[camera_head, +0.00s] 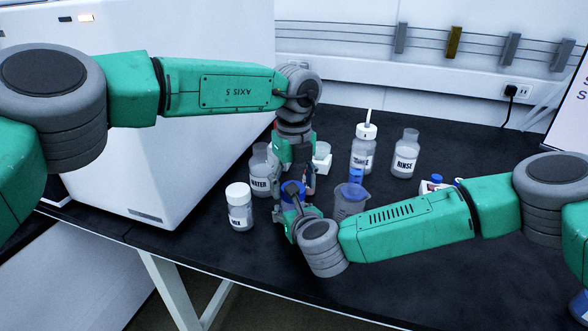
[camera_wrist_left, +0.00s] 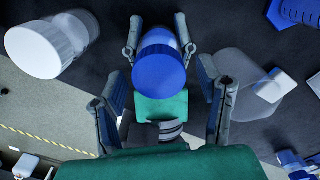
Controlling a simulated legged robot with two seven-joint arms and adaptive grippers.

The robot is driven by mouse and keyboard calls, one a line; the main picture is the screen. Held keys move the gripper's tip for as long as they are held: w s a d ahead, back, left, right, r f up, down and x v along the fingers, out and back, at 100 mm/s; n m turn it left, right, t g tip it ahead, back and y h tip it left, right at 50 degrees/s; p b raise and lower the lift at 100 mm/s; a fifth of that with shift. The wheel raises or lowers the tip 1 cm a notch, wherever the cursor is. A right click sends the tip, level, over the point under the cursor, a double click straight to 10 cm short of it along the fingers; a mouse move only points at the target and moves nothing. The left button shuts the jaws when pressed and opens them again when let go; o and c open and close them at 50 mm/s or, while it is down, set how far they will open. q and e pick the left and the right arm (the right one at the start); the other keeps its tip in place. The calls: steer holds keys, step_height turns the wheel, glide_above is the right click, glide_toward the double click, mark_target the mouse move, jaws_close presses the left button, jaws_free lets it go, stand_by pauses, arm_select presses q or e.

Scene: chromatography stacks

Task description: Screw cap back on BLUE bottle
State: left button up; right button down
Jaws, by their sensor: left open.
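A blue cap (camera_wrist_left: 160,62) sits on top of a bottle, seen from above in the left wrist view; it also shows as a patch of blue in the head view (camera_head: 291,194). The bottle body below is mostly hidden. My left gripper (camera_wrist_left: 164,92) is open above the cap, its fingers spread either side and apart from it; in the head view it points down (camera_head: 297,178). My right gripper (camera_head: 289,213) is low at the bottle, one finger on each side (camera_wrist_left: 160,40), and appears shut on it. Whether the cap is fully seated cannot be told.
A white-capped bottle (camera_head: 240,207) stands left, a WATER bottle (camera_head: 260,172) behind it. A clear beaker (camera_head: 350,203) stands close on the right, with a blue item (camera_head: 356,177) behind. A RINSE bottle (camera_head: 405,155) and a white-topped bottle (camera_head: 363,150) stand farther back. The front table is clear.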

arm_select(q)
steer(key=shift+f, duration=0.65)
steer(key=c, duration=1.2)
steer(key=m, duration=0.4)
steer(key=shift+d+m, duration=0.1)
steer(key=shift+m, duration=0.3)
steer(key=m, duration=0.8)
steer(key=shift+m, duration=0.3)
steer(key=m, duration=0.5)
steer(key=shift+w, duration=0.1)
